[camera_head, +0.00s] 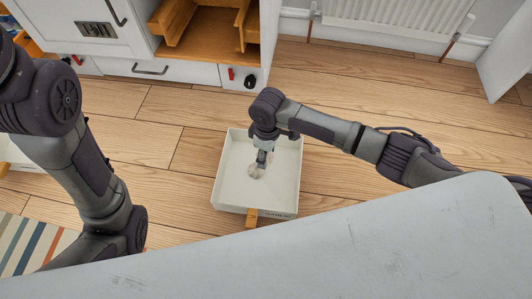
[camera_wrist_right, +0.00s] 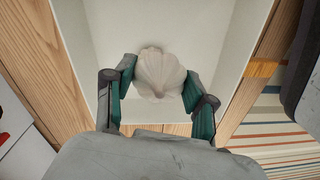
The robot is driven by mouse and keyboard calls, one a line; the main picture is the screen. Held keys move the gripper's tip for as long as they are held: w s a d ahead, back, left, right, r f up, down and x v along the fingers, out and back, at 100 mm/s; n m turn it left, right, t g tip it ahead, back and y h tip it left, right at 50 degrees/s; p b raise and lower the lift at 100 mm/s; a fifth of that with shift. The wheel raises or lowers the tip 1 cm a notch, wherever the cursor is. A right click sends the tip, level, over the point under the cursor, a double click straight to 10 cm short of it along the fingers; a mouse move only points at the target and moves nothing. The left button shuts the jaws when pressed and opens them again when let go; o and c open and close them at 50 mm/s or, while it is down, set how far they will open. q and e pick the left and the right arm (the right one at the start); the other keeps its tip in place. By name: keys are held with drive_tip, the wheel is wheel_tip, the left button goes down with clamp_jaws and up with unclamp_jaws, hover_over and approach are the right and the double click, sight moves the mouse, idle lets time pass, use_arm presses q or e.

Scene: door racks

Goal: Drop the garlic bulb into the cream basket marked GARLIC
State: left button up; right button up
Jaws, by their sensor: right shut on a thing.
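The white garlic bulb (camera_head: 256,171) is held in my right gripper (camera_head: 260,164), which points down inside the outline of the cream basket (camera_head: 229,180). In the right wrist view the bulb (camera_wrist_right: 160,75) sits between the two teal-padded fingers, with the basket's pale floor and walls (camera_wrist_right: 215,40) around it. The bulb's exact height above the basket floor is hard to tell. The basket stands on the wooden floor; small print on its near wall is too small to read. My left arm shows at the left, but its gripper is out of view.
A wooden tab (camera_head: 252,217) is at the basket's near wall. A white cabinet (camera_head: 115,45) with open wooden compartments stands behind, and a radiator (camera_head: 400,12) is at the back right. A striped rug (camera_head: 35,243) lies at the left. Wooden floor (camera_head: 345,185) is clear around the basket.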

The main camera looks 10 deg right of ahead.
drive_tip(key=o, duration=1.1)
drive_tip(key=shift+o, duration=0.2)
wheel_tip(320, 180, up, 12)
drive_tip(key=shift+w+d, duration=0.25)
drive_tip(key=shift+a, duration=0.1)
